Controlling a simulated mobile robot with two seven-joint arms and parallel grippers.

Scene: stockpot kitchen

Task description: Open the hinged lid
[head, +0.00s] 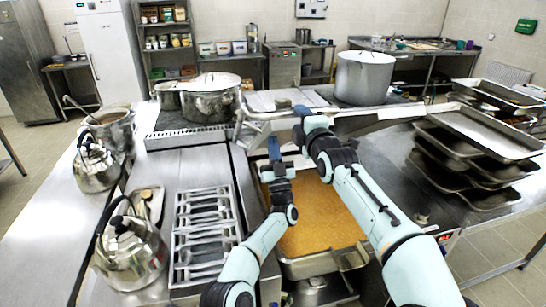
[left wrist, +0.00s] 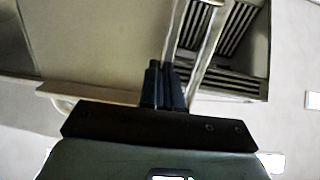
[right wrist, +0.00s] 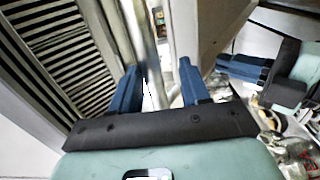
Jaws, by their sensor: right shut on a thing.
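The pan (head: 352,258) stands open in the head view, with a golden-brown filling visible inside. The raised lid (head: 372,126) is seen nearly edge-on behind it, with a metal bar handle (head: 262,116) along its edge. My right gripper (head: 302,110) is shut on the handle; in the right wrist view the bar (right wrist: 143,45) passes between its fingers. My left gripper (head: 274,148) is below it, over the far left part of the pan. Its fingers are together and empty in the left wrist view (left wrist: 163,85). My right arm hides part of the lid and pan.
Kettles (head: 130,250) and a slotted rack (head: 205,235) are on the left counter. A lidded pot (head: 210,103) stands behind them. A large stockpot (head: 364,78) stands behind the lid. Stacked trays (head: 480,135) are at the right.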

